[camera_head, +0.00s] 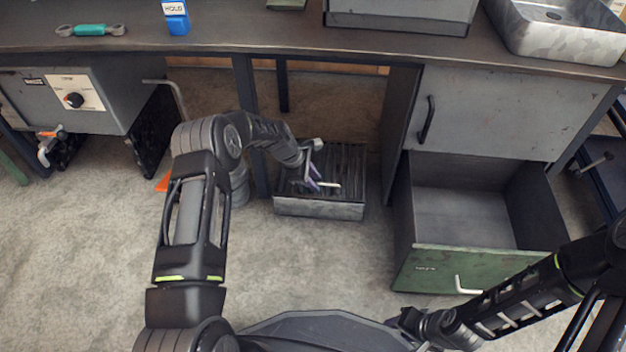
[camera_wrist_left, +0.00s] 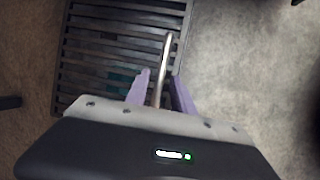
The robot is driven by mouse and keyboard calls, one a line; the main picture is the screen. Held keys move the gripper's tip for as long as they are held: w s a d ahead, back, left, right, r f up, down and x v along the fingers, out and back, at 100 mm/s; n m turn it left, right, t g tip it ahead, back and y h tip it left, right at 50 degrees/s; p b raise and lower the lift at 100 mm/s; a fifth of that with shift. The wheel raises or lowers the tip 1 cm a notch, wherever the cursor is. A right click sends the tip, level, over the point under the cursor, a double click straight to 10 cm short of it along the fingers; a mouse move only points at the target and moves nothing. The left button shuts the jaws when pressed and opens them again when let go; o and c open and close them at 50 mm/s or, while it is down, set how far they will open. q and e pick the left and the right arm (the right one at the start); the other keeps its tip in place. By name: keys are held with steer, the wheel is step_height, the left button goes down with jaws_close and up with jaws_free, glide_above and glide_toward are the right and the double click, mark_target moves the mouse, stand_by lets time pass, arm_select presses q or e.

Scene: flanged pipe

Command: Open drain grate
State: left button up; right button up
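The drain grate (camera_head: 346,160) is a dark slatted cover on a low grey box (camera_head: 318,208) on the floor under the bench. It lies flat, and its slats (camera_wrist_left: 105,45) show in the left wrist view. A pale metal bar handle (camera_head: 329,184) stands at its near side. My left gripper (camera_head: 314,184) is down at this handle. In the left wrist view its two purple fingers (camera_wrist_left: 159,84) are apart, with the handle bar (camera_wrist_left: 165,58) between them and small gaps visible. My right arm is folded at lower right; its fingers cannot be made out.
A green-fronted drawer (camera_head: 480,268) stands open to the right, below a closed grey cabinet door (camera_head: 510,110). A bench leg (camera_head: 252,130) is close to my left forearm. A grey control box (camera_head: 75,97) is at left. Floor (camera_head: 100,240) in front is clear.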

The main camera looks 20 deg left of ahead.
arm_select(q)
jaws_close()
stand_by(1.2)
